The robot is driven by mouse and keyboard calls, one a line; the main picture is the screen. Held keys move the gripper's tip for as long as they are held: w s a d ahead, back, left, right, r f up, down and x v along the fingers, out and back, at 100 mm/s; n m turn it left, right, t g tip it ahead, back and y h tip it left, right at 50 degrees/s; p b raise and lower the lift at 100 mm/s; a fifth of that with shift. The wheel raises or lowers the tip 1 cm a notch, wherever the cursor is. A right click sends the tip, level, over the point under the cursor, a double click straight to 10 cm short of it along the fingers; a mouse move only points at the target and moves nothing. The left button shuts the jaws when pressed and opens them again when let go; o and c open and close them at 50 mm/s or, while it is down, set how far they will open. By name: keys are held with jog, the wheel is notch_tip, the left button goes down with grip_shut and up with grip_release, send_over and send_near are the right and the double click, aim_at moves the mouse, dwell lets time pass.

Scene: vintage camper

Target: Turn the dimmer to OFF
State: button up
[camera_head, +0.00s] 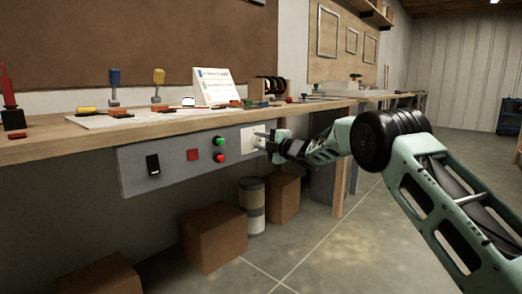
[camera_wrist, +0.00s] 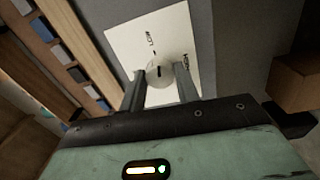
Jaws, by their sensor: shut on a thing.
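The dimmer is a pale round knob (camera_wrist: 158,72) with a dark pointer mark, on a white plate (camera_wrist: 122,38) with small dark lettering. In the wrist view my gripper (camera_wrist: 160,82) has one finger on each side of the knob and is shut on it.
Cardboard boxes (camera_head: 215,238) and a cylindrical can (camera_head: 251,208) stand below. Open floor lies right.

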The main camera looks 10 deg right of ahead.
jog(key=n+b, duration=0.1)
jog(key=n, duration=0.1)
jog(key=n+b, duration=0.3)
jog(key=n, duration=0.1)
jog(key=shift+f+y+b, duration=0.25)
jog(key=shift+y+b, duration=0.05)
jog(key=n+b, duration=0.4)
jog(key=n, duration=0.1)
jog(key=shift+n+g, duration=0.4)
jog(key=n+b, duration=0.4)
jog(key=n, duration=0.1)
jog(key=shift+n+b, duration=0.3)
jog(key=shift+r+n+b, duration=0.2)
jog(key=shift+n+b, duration=1.25)
jog(key=shift+n, duration=0.85)
jog(key=o, duration=1)
jog(key=shift+c, duration=0.2)
jog(key=shift+r, duration=0.1)
